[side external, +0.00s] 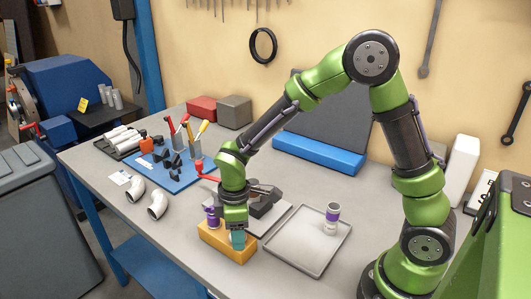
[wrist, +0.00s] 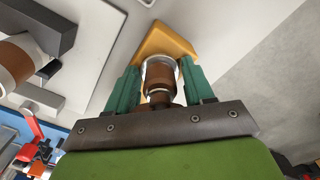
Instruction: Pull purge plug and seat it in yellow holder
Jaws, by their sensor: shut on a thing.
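The yellow holder (side external: 226,251) is a block near the table's front edge, and its far corner shows in the wrist view (wrist: 160,37). My gripper (side external: 238,240) points down over it with teal fingers. In the wrist view my gripper (wrist: 161,92) is shut on the plug (wrist: 160,75), a silver-rimmed piece with a brown band, in front of the holder. The plug's lower end is hidden, so I cannot tell how deep it sits. A purple piece (side external: 212,216) shows at the holder's left in the side view; I cannot tell whether it is the held plug.
A dark clamp (side external: 265,198) on a light plate stands close behind my gripper. A grey tray (side external: 285,257) at the right holds a purple-banded cylinder (side external: 331,218). White elbows (side external: 157,204) and a blue tool mat (side external: 180,180) lie left. Bare table lies between elbows and holder.

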